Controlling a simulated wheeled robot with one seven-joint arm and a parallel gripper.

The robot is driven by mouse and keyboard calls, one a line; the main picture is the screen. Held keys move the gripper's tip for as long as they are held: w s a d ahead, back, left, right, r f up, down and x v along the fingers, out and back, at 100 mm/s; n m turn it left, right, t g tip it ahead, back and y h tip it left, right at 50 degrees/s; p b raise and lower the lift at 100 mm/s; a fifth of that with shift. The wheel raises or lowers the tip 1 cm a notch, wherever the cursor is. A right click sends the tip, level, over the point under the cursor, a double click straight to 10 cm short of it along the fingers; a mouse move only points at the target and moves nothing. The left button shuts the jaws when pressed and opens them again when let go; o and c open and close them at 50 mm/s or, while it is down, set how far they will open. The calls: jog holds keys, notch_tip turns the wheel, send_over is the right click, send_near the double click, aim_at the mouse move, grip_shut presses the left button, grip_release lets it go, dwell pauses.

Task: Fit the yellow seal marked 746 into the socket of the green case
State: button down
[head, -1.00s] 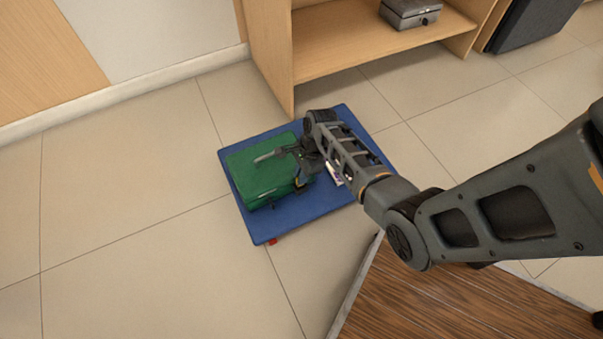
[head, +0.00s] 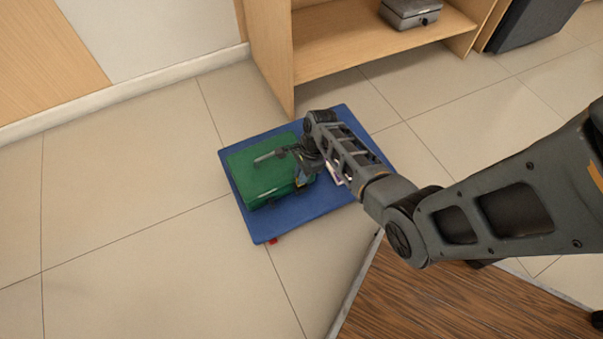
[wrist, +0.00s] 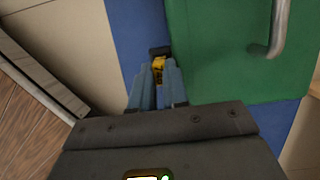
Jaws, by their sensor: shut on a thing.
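The green case (head: 262,170) with a grey handle lies on a blue mat (head: 315,202) on the floor. In the wrist view the case (wrist: 225,75) fills the upper right. My gripper (wrist: 158,82) is shut on a small yellow seal (wrist: 158,66), which shows just beyond its blue fingertips. A dark block (wrist: 159,51) at the case's edge touches or overlaps the seal's far end; I cannot tell whether the seal is inside it. The number on the seal is not readable. In the head view my gripper (head: 301,176) is at the case's right side, and the seal is hidden.
A small pale item (head: 335,174) on the mat is mostly hidden by my arm. A red piece (head: 273,240) lies at the mat's front edge. A wooden shelf (head: 350,45) holding a grey box (head: 410,11) stands behind. The tiled floor at left is clear.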

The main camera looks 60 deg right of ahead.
aim_at(302, 190)
jog(key=shift+s+a+f+b, duration=0.1)
jog(key=shift+s+f+b, duration=0.2)
jog(key=shift+f, duration=0.4)
jog(key=shift+s+a+f+b, duration=0.15)
jog(key=shift+f+b, duration=0.1)
jog(key=shift+f, duration=0.4)
dwell(1.0)
jog(key=shift+s+a+f, duration=0.1)
jog(key=shift+s+f, duration=0.15)
jog(key=shift+f, duration=0.3)
dwell(0.6)
jog(key=c, duration=1.4)
grip_release()
jog(key=shift+o, duration=0.8)
jog(key=shift+r+p, duration=2)
jog(key=shift+p, duration=0.15)
jog(key=shift+w+r+p, duration=0.2)
jog(key=shift+r+p, duration=0.45)
jog(key=shift+r, duration=0.1)
